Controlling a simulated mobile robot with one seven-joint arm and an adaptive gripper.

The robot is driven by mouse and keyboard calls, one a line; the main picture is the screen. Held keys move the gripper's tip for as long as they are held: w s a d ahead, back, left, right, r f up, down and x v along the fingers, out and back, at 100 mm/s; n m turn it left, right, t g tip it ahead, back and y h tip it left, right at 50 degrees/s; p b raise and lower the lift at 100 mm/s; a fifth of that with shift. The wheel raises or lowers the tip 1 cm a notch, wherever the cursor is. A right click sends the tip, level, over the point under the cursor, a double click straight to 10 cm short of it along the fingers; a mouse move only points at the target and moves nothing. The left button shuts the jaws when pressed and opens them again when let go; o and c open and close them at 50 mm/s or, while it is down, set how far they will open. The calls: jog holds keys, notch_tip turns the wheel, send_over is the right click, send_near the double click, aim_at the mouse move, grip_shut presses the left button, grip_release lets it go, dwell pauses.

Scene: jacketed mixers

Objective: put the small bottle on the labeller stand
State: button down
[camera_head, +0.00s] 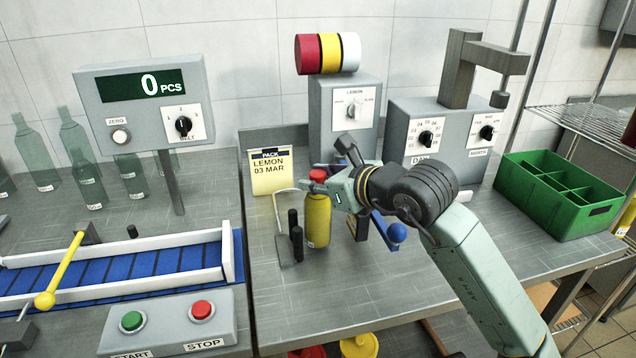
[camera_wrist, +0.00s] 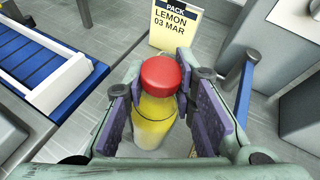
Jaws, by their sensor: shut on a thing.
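The small bottle (camera_head: 317,222), yellow with a red cap, is upright at the front middle of the right-hand bench. My gripper (camera_head: 328,188) comes in from the right and is shut on it. In the wrist view the bottle (camera_wrist: 153,122) stands between the two purple-padded fingers (camera_wrist: 160,95), its red cap above them. Two short black posts (camera_head: 297,243) stand just left of the bottle, by a small grey plate and a bent wire; these look like part of the labeller stand. Whether the bottle's base touches a surface is unclear. My gripper hides part of the area behind.
A LEMON dial box (camera_head: 341,115) with coloured rolls, a DAY/MONTH dial box (camera_head: 440,135) and a pack card (camera_head: 271,172) stand behind. A green divided crate (camera_head: 560,195) is at right, a blue conveyor (camera_head: 120,275) at left.

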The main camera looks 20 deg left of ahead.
jog(key=shift+f, duration=0.5)
jog(key=shift+f, duration=0.2)
jog(key=c, duration=1.3)
grip_release()
jog(key=shift+c, duration=0.2)
jog(key=shift+r, duration=0.1)
